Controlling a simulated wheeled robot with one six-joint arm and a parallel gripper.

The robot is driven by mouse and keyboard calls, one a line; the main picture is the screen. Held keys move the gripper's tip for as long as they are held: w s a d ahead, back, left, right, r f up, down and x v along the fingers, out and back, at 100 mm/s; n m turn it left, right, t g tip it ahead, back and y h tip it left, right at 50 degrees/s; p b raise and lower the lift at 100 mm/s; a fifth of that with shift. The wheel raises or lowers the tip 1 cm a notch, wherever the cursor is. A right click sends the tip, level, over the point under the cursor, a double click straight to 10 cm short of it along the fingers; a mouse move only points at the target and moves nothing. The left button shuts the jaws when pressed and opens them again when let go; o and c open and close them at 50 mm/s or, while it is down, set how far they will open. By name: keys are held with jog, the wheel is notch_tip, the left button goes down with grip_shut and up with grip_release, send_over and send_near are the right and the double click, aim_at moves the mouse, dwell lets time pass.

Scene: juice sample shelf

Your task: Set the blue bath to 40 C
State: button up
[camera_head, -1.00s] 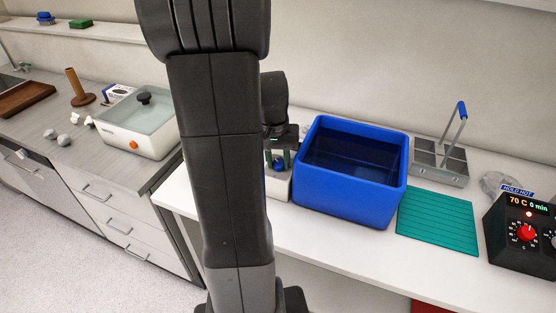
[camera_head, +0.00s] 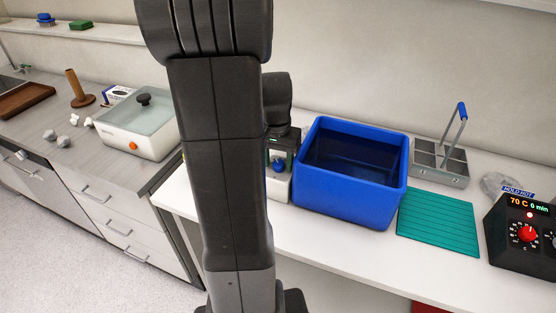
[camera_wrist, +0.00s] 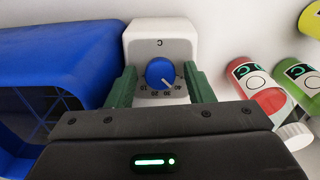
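The blue bath (camera_head: 350,190) stands on the white bench, dark liquid inside. A white control box with a round blue knob (camera_head: 278,166) sits against its left side. In the wrist view the control box (camera_wrist: 160,45) faces me, and its blue knob (camera_wrist: 159,72) has a white pointer line toward the lower right. Small numbers run along the knob's lower side; I cannot read surely which one it marks. My gripper (camera_wrist: 161,88) is open, its green fingers on either side of the knob with gaps. In the head view my arm partly hides the gripper.
A teal mat (camera_head: 438,222), a metal carrier (camera_head: 440,165) and a black heater (camera_head: 522,235) reading 70 C stand right of the bath. A white lidded bath (camera_head: 140,125) is on the left counter. Red (camera_wrist: 258,85) and green (camera_wrist: 296,78) labelled containers lie right in the wrist view.

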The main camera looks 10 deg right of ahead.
aim_at(276, 166)
jog(key=shift+r, duration=0.1)
notch_tip(276, 166, up, 14)
jog(key=shift+s+a+f, duration=0.2)
jog(key=shift+a, duration=0.05)
dwell(0.4)
jog(key=shift+f, duration=0.1)
jog(key=f, duration=1.3)
jog(key=shift+w+d+f, duration=0.2)
jog(key=shift+d+f, duration=0.05)
jog(key=shift+f, duration=0.1)
